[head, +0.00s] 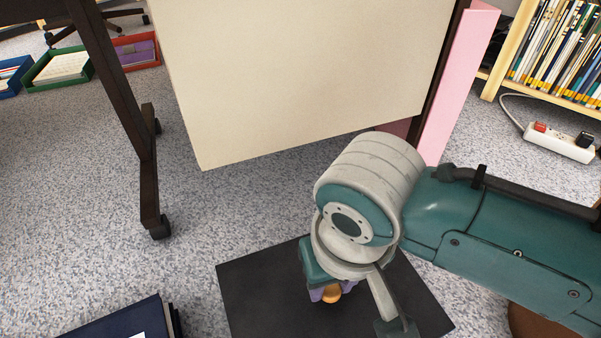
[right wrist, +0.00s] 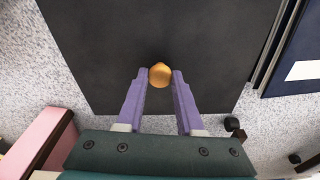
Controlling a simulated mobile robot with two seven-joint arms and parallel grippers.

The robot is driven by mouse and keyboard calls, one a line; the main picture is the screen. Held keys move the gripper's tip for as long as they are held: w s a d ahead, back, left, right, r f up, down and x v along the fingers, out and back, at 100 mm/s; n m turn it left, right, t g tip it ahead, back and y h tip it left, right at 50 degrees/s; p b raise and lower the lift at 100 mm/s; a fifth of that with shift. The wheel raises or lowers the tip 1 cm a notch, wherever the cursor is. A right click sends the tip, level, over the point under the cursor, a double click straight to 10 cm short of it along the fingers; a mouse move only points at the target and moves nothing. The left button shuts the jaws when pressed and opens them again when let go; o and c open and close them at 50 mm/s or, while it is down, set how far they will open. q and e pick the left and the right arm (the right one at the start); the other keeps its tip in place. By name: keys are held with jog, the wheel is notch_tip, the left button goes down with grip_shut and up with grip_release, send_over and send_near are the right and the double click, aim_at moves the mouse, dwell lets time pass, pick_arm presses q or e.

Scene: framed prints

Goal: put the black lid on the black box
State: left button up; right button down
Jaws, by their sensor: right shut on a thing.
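The black lid (head: 262,295) is a flat, dark square at the bottom middle of the head view, partly covered by my right arm. In the right wrist view, the lid (right wrist: 100,50) fills much of the upper picture. Its round golden knob (right wrist: 160,74) sits between the purple fingertips of my right gripper (right wrist: 158,77). In the head view the right gripper (head: 329,292) is shut on the knob, seen from above. I cannot make out a separate black box; whether it is under the lid is hidden. My left gripper is not in view.
A cream board on a dark wheeled stand (head: 300,70) stands behind the lid. A pink panel (head: 460,85) is beside it. A dark blue binder-like item (head: 125,320) is at lower left. A power strip (head: 560,140) and bookshelf (head: 556,50) are at right. Speckled carpet between is clear.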

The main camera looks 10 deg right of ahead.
jog(key=shift+f, duration=0.7)
jog(key=shift+r, duration=0.2)
jog(key=shift+f, duration=0.55)
jog(key=c, duration=0.5)
grip_release()
jog(key=shift+c, duration=0.2)
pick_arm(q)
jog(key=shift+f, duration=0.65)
